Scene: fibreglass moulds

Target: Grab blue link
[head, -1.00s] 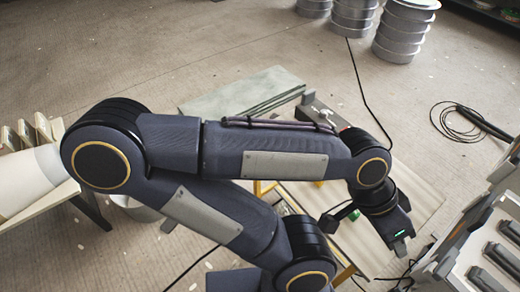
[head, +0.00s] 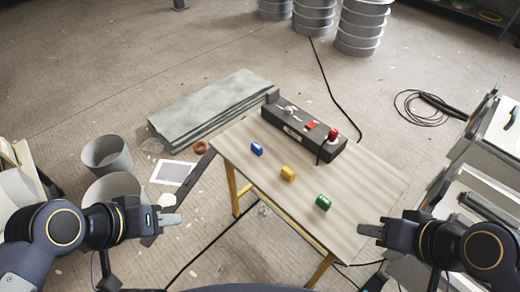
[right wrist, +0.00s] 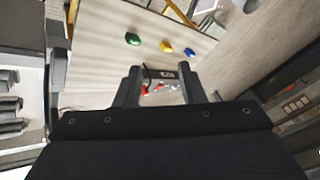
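The blue link (head: 257,148) is a small block lying on the wooden-topped table (head: 360,185), nearest the table's left end. A yellow link (head: 288,173) and a green link (head: 323,203) lie in a row to its right. In the right wrist view the blue link (right wrist: 189,52) shows beyond the fingers, right of the yellow one.
A dark control box (head: 305,130) with red switches stands at the table's back edge. Grey-green slabs (head: 212,108) lie behind left. Grey buckets (head: 107,154) stand at left. Pale equipment (head: 495,135) stands at right. The tabletop around the links is clear.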

